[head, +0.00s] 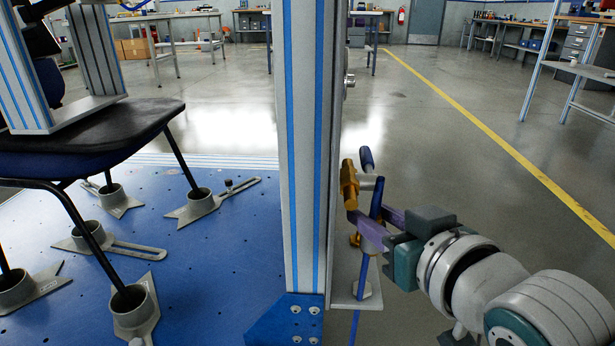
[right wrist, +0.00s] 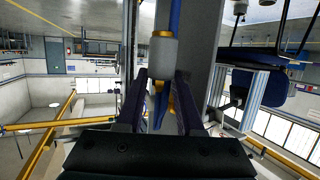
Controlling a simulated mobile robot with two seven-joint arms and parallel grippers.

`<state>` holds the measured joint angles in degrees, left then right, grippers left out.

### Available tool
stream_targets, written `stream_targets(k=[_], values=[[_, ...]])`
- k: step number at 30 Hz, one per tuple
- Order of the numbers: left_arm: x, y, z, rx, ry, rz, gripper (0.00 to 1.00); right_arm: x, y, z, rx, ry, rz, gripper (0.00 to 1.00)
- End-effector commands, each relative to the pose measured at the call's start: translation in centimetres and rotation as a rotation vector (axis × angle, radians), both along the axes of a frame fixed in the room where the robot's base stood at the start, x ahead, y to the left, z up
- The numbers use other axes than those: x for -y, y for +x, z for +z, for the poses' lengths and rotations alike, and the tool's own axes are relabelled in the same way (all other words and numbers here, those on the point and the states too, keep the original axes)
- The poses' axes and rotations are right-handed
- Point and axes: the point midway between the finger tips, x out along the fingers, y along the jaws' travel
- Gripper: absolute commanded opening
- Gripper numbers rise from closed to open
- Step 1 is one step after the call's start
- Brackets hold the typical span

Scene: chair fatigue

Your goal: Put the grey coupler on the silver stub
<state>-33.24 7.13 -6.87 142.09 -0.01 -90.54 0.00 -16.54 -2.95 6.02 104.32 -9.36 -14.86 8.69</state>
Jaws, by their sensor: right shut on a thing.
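My right gripper (head: 356,218) has purple fingers shut beside the tall upright post. In the right wrist view, the grey coupler (right wrist: 163,52), with a gold ring and a blue hose (right wrist: 175,14), is at the fingertips (right wrist: 163,78). In the head view the fingers mostly hide the coupler, and the hose (head: 355,322) hangs below. A short silver piece, apparently the silver stub (head: 368,182), shows beside a gold fitting (head: 348,185) just above the fingers. A blue part partly covers it. I cannot tell whether coupler and stub touch. My left gripper is not in view.
The grey post (head: 305,150) with blue stripes stands close left of the gripper, with a metal bracket (head: 357,285) low beside it. A chair (head: 90,135) stands on the blue platform (head: 215,270), its legs in grey cups. The floor right of the post is open.

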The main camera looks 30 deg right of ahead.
Motion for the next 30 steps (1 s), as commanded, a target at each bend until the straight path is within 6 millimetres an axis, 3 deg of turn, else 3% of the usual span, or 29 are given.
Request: stream_targets(k=[11, 16, 18, 30], values=[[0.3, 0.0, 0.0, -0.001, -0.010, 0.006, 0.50, 0.0, 0.6, 0.6, -0.001, -0.001, -0.003, 0.00], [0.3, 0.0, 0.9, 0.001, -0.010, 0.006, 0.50, 0.0, 0.6, 0.8, -0.002, -0.001, -0.004, 0.00], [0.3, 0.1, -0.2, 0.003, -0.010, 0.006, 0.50, 0.0, 0.6, -0.5, -0.002, -0.001, -0.004, 0.00], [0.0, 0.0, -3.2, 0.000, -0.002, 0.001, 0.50, 0.0, 0.6, -4.4, 0.000, -0.001, -0.004, 0.00]])
